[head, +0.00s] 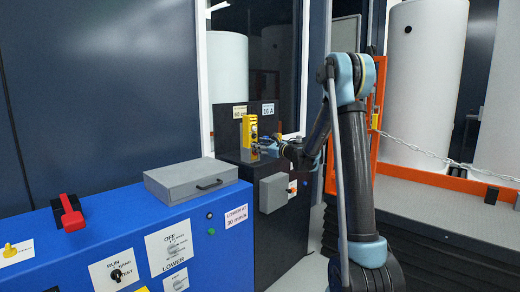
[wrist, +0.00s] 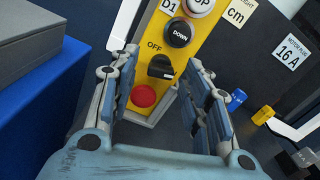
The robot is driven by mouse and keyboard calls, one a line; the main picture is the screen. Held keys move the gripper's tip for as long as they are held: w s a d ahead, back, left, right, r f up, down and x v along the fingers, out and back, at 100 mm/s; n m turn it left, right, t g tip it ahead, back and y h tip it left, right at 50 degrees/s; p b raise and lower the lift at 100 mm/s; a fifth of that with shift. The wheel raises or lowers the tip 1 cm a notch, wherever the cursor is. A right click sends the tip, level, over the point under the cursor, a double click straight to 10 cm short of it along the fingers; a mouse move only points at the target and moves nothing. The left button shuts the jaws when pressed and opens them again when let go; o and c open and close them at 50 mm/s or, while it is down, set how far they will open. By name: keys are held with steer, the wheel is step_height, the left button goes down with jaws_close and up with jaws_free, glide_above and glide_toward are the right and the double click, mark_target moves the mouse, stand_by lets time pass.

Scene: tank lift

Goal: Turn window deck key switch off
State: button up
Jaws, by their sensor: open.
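A yellow control box (head: 249,130) stands on the dark cabinet behind the blue console; it also fills the upper middle of the wrist view (wrist: 207,42). On its face is a black rotary switch (wrist: 161,67) with "OFF" printed to its upper left. I cannot tell for certain where the knob points. A black DOWN button (wrist: 178,33) is above the switch and a red button (wrist: 143,96) below it. My gripper (wrist: 163,60) is open, one finger on each side of the switch, with a gap on both sides. In the head view my gripper (head: 270,148) is at the box, small and partly hidden.
The blue console (head: 120,222) carries a grey case (head: 190,178) and a red lever (head: 70,212). A grey box (head: 273,192) sits on the dark cabinet's front. Blue and yellow connectors (wrist: 262,115) lie right of my gripper. An orange frame and chain (head: 415,150) stand at right.

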steer(key=v, duration=1.1)
steer(key=shift+s+d, duration=0.25)
steer(key=shift+d, duration=0.1)
steer(key=shift+c, duration=0.3)
